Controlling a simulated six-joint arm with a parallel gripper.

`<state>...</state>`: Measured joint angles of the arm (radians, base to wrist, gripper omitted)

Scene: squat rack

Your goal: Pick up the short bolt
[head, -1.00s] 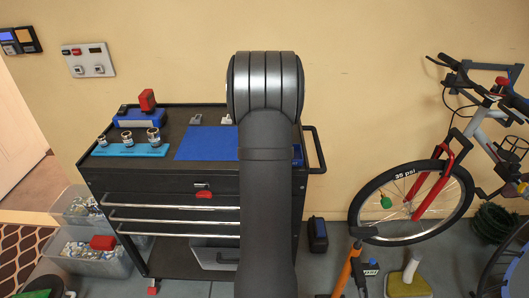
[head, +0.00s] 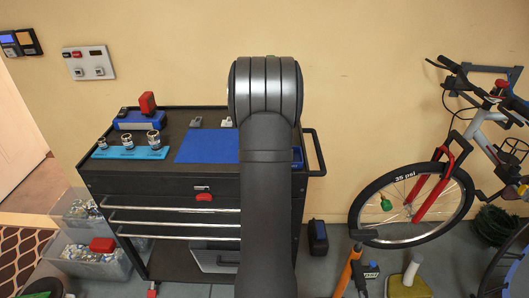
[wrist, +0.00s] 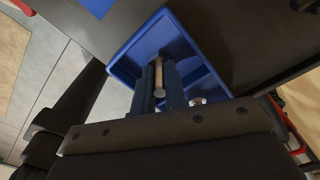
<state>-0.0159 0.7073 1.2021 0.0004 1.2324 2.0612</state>
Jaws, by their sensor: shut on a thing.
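In the wrist view my gripper (wrist: 158,92) is shut on a bolt (wrist: 159,76), whose narrow shaft shows between the two dark fingers. I cannot judge the bolt's full length, as the fingers cover its sides. The fingers reach into a blue tray (wrist: 124,73) with compartments. A second, silver metal piece (wrist: 198,101) lies at the tray's near side, right of the fingers, partly cut off by the gripper body. In the head view my own arm hides the gripper and most of the tray; a sliver of the tray (head: 298,156) shows at its right.
The tray is on a black tool trolley (head: 190,185) with a side handle (head: 318,150). A blue mat (head: 205,146), a cyan holder with sockets (head: 128,153) and a blue-and-red item (head: 139,122) are on its top, left of my arm. A bicycle (head: 440,185) stands to the right.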

